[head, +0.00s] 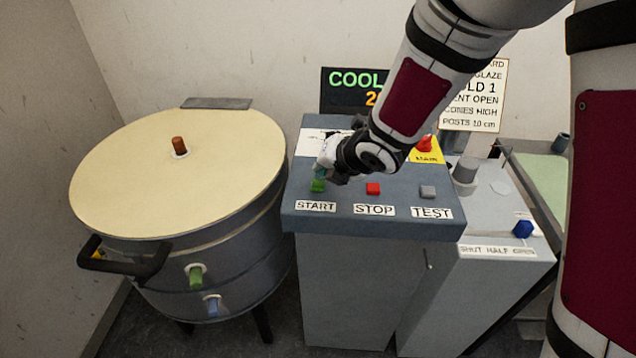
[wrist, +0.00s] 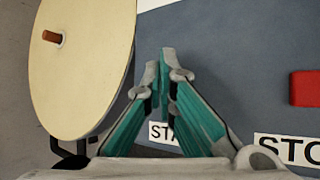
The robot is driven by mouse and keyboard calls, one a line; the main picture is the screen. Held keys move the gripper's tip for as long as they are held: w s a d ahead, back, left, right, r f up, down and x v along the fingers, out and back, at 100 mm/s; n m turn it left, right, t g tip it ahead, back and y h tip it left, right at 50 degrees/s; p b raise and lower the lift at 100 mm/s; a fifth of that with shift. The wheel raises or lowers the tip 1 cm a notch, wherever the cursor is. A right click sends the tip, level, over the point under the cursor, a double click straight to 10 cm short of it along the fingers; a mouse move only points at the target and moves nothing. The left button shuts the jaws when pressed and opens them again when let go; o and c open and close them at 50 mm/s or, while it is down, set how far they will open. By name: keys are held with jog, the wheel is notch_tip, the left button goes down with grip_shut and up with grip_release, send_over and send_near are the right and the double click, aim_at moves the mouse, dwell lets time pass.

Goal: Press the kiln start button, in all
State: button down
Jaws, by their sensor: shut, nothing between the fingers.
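The green START button (head: 318,185) is on the sloped grey control panel (head: 400,212), above its START label (head: 316,206). My gripper (head: 322,172) is shut and empty, with its fingertips right at the green button in the head view. I cannot tell whether they touch it or are just above it. In the wrist view my closed teal fingers (wrist: 160,65) point at the panel and hide the green button. The START label (wrist: 160,132) is partly hidden behind them.
The red STOP button (head: 373,188) and grey TEST button (head: 427,192) are to the right of START. A red knob on a yellow plate (head: 426,150) is behind them. The round kiln (head: 120,190) with its cream lid stands left. A side box (head: 490,215) has a blue knob (head: 522,229).

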aim_at(322, 183)
jog(key=shift+f, duration=0.2)
dwell(0.3)
jog(key=shift+f+b, duration=0.3)
jog(key=shift+b, duration=0.3)
jog(key=shift+f+b, duration=0.45)
jog(key=shift+b, duration=0.2)
dwell(0.8)
dwell(0.4)
jog(key=shift+r+p, duration=0.7)
jog(key=shift+r, duration=0.25)
jog(key=shift+r+p, duration=2.25)
jog(key=shift+r, duration=0.25)
